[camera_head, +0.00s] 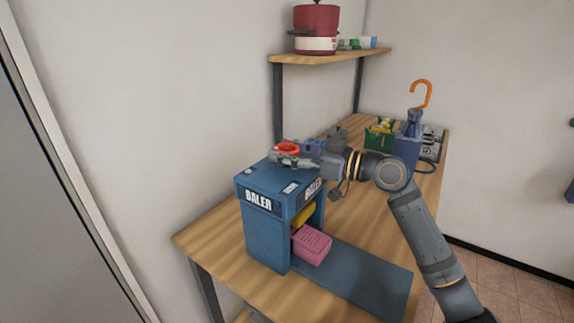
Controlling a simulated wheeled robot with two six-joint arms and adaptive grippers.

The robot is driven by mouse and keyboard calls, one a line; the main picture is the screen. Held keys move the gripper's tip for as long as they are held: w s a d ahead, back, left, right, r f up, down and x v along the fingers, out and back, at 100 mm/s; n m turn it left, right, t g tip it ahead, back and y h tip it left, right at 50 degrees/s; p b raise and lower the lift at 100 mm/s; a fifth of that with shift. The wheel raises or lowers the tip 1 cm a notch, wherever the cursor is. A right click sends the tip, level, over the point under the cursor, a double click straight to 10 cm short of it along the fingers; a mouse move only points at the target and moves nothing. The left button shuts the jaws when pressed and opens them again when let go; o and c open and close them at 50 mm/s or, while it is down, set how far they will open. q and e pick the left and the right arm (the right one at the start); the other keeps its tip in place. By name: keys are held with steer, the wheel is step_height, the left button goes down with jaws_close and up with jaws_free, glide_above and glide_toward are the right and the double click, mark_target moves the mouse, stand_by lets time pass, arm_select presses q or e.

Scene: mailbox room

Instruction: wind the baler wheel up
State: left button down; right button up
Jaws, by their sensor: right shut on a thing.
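The blue baler (262,228) stands on the wooden table, with "BALER" labels on its upper faces. Its orange-red wheel (288,148) is on top, toward the back. My right gripper (287,159) reaches in from the right and is shut on the wheel, its fingers at the rim and hiding part of it. A pink block (311,245) sits in the baler's front opening, with a yellow part (304,215) above it. My left gripper is not in view.
A dark blue mat (352,283) lies before the baler. Behind are a blue container (405,152) with an orange hook (422,93) above it and a green box (378,138). A shelf (325,59) holds a red pot (316,20). A wall is on the left.

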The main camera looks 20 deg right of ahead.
mark_target(287, 147)
steer(key=o, duration=1.2)
step_height(287, 147, up, 10)
